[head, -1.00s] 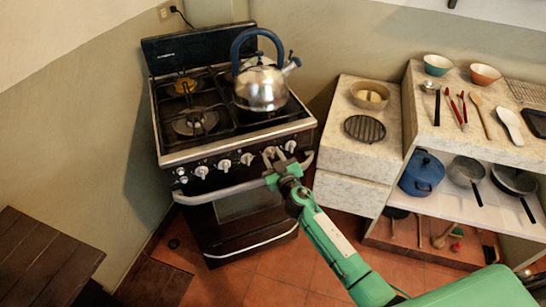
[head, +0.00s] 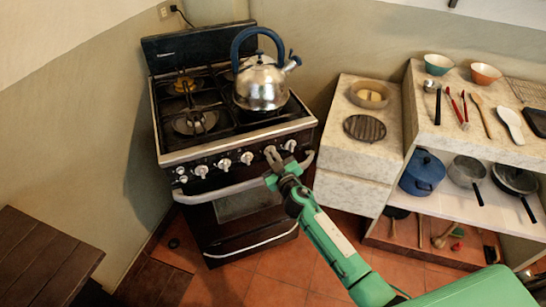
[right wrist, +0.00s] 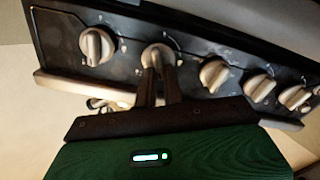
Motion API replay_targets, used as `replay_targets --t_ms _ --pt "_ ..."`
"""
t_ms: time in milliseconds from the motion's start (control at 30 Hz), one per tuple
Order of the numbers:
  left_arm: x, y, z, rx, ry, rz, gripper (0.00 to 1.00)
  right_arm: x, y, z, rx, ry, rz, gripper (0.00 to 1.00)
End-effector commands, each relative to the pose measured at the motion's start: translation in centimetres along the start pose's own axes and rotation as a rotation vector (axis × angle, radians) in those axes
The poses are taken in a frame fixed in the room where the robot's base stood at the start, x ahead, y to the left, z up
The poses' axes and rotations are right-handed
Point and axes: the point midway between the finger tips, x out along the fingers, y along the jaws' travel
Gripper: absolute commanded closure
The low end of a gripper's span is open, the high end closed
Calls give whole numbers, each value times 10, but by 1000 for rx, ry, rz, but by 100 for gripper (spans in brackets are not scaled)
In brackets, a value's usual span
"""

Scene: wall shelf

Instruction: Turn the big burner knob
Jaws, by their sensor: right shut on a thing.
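The black stove (head: 230,140) has a row of silver knobs along its front panel. My right gripper (head: 272,165) is at the second knob from the right in the head view. In the right wrist view its two dark fingers (right wrist: 160,76) are shut on that burner knob (right wrist: 157,52), one on each side. The fingers partly hide the knob's face. A neighbouring knob (right wrist: 97,45) is to its left in the right wrist view, and another knob (right wrist: 213,75) is to its right. No label shows which knob is the big burner's. My left gripper is not in view.
A steel kettle (head: 262,84) with a blue handle stands on the stove top. The oven handle (head: 232,191) runs just below the knobs. A stone counter (head: 375,155) stands to the right, with shelves of pans beyond. A dark wooden table (head: 40,260) is at the lower left.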

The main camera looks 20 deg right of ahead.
Motion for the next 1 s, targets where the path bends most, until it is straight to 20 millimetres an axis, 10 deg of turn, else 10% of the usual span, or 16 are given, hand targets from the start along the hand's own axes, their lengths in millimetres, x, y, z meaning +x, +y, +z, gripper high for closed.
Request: replay_targets --t_ms 1000 --pt "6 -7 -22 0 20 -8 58 0 -10 5 -870 -1 -1 100"
